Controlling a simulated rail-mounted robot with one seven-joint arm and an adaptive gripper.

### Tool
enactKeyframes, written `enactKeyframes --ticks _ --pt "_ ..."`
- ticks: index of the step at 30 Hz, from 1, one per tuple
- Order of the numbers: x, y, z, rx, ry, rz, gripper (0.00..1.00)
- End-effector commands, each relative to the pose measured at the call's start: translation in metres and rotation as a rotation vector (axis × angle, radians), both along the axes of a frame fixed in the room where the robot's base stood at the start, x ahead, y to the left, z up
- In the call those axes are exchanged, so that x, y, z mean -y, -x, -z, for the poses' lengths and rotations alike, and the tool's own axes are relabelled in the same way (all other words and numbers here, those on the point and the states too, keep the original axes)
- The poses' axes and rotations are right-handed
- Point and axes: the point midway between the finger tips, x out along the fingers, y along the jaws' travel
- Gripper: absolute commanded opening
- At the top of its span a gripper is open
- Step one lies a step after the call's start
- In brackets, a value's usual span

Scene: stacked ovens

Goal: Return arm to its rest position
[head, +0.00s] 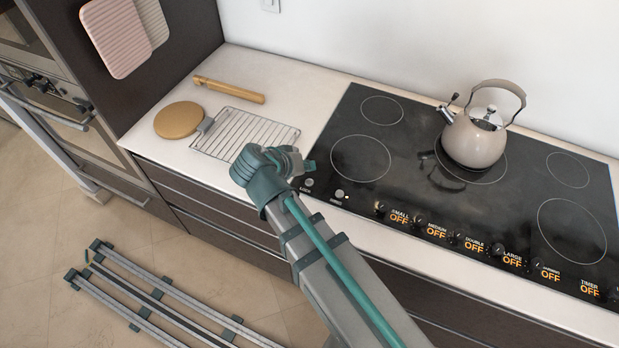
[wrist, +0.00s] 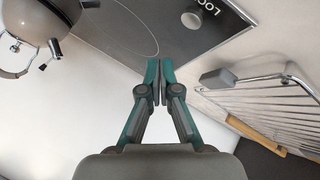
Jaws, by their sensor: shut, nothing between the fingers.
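My arm (head: 335,258) reaches in from the lower right of the head view, over the front edge of the counter. Its wrist is bent, and my gripper (head: 308,165) is small and partly hidden there, between the wire rack and the cooktop's left corner. In the wrist view my gripper (wrist: 160,70) shows clearly. Its two teal and grey fingers are together with nothing between them. They appear above the cooktop's edge, apart from the rack and the kettle.
A beige kettle (head: 474,141) stands on the black cooktop (head: 320,186). Stacked ovens (head: 62,118) stand at far left.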

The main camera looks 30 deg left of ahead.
Motion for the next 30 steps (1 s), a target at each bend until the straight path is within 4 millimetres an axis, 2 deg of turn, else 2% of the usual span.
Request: enactKeyframes --ticks 1,6,17,23,30 --pt "0.0 0.0 -0.008 0.0 -0.001 0.001 0.0" --pt "0.0 0.0 -0.02 -0.001 0.0 0.001 0.0" --pt "0.0 0.0 -0.021 -0.001 0.0 0.001 0.0" --pt "0.0 0.0 -0.012 -0.001 0.0 0.001 0.0" --pt "0.0 0.0 0.017 0.0 0.002 0.0 0.0"
